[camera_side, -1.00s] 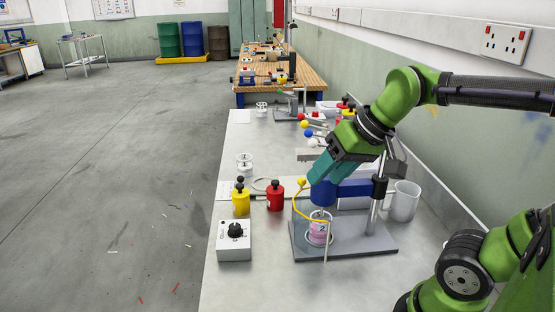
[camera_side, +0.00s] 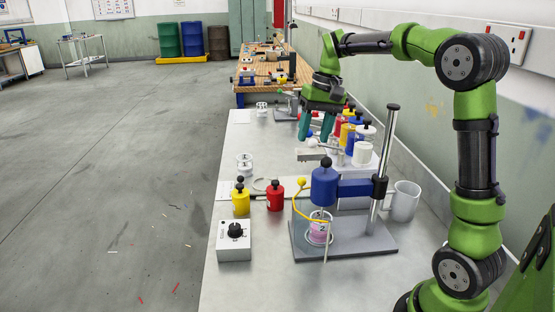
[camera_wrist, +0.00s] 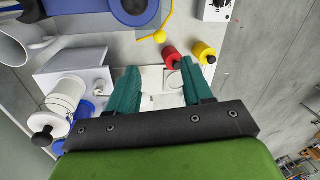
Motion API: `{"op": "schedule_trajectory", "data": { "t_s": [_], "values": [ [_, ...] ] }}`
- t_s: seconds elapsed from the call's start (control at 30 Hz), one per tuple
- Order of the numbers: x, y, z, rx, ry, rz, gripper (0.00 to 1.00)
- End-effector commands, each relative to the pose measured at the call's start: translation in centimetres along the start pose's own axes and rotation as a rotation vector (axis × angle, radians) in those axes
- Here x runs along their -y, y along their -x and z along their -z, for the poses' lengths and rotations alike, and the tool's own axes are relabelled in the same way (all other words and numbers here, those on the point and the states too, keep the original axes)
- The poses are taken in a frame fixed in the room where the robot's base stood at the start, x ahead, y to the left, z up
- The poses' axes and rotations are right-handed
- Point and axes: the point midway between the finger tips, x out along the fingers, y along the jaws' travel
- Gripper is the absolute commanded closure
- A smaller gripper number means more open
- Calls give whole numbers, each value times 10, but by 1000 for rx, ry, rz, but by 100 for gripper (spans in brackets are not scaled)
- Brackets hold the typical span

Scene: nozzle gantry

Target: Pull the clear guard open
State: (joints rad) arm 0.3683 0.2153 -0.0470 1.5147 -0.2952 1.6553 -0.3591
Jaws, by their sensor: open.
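The clear guard is hard to make out. A curved yellow rod (camera_side: 307,215) with a yellow ball knob (camera_side: 301,182) stands at the front left of the nozzle stand, apparently along the guard's edge. The knob also shows near the top of the wrist view (camera_wrist: 160,37). Behind the rod are the blue nozzle head (camera_side: 324,187) and a pink-filled cup (camera_side: 319,230) on the grey base (camera_side: 355,243). My gripper (camera_side: 315,136) is open and empty, pointing down, behind and above the nozzle head, apart from the knob.
Red (camera_side: 275,196) and yellow (camera_side: 241,200) containers stand left of the stand, behind a white dial box (camera_side: 234,240). A post (camera_side: 384,160) rises at the stand's right, with a mug (camera_side: 404,201) beside it. Several coloured containers (camera_side: 347,133) stand along the wall side.

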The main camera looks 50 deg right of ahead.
Motion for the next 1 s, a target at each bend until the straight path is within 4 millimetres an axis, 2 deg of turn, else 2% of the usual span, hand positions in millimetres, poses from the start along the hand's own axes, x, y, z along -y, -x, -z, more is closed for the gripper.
{"op": "schedule_trajectory", "data": {
  "t_s": [0.03, 0.3, 0.5, 0.7, 1.0],
  "values": [
    [0, -13, -1, 6, 2, -2, 50],
    [0, -72, -1, 5, 0, -1, 50],
    [0, -108, -1, 3, 0, 0, 50],
    [1, -126, 0, 0, 1, 1, 50],
    [1, -129, 0, -1, 0, 1, 50]
  ]
}}
